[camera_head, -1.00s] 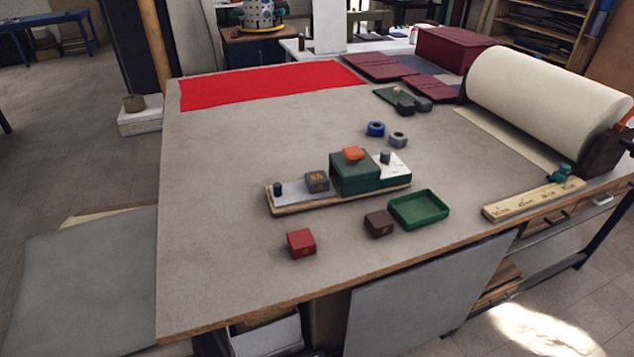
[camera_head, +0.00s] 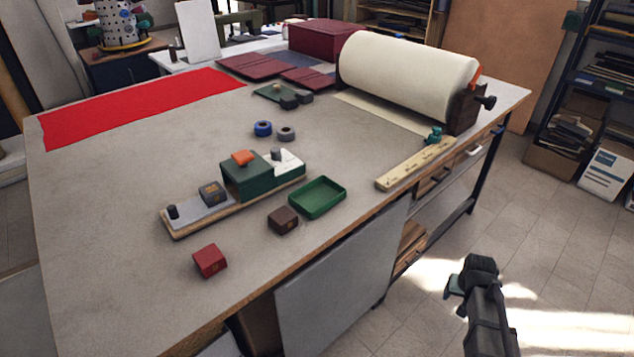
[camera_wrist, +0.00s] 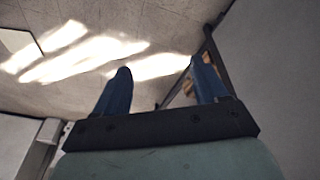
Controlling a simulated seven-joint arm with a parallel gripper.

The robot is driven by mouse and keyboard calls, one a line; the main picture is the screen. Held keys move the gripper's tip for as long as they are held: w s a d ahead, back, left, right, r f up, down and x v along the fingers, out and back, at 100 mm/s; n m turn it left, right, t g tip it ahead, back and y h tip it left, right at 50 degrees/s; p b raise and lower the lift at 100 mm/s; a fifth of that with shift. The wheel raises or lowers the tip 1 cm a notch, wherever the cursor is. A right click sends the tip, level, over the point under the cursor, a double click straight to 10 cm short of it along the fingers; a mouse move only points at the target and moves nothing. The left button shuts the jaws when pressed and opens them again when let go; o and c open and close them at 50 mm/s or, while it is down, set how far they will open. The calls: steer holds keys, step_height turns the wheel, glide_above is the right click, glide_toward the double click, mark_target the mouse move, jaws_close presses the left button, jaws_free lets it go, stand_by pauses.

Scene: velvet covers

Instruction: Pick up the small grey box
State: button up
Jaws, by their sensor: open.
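The small grey box (camera_head: 212,193) with a gold mark on top sits on the grey left part of a wooden-based board (camera_head: 180,232) on the worktable. It is between a dark peg (camera_head: 173,211) and a green block (camera_head: 240,180). My gripper (camera_wrist: 158,68) is open and empty in the wrist view, its two blue fingers apart above the floor. In the head view my dark arm end (camera_head: 480,285) is at the lower right, off the table's front edge and well away from the box. The box is not in the wrist view.
An orange piece (camera_head: 243,157) tops the green block. A red box (camera_head: 209,261), brown box (camera_head: 283,220) and green tray (camera_head: 318,212) lie in front of the board. A wooden ruler (camera_head: 415,164) and large cream roll (camera_head: 405,80) are to the right.

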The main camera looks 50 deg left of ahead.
steer(key=w+a+r+n+t+y, duration=0.1)
steer(key=a+r+n+t+y, duration=0.1)
steer(key=a+r, duration=1.2)
steer(key=a+r+n+t+y, duration=0.1)
steer(key=a+r+t+y, duration=0.1)
steer(key=a+r, duration=1.2)
steer(key=n+g, duration=0.6)
steer(key=n, duration=0.2)
glide_toward(214, 192)
steer(key=x, duration=0.5)
steer(key=shift+d+f, duration=0.15)
steer(key=shift+d, duration=0.2)
steer(key=shift+a+x, duration=0.25)
steer(key=shift+x, duration=2.35)
steer(key=shift+c, duration=0.4)
steer(key=c, duration=0.8)
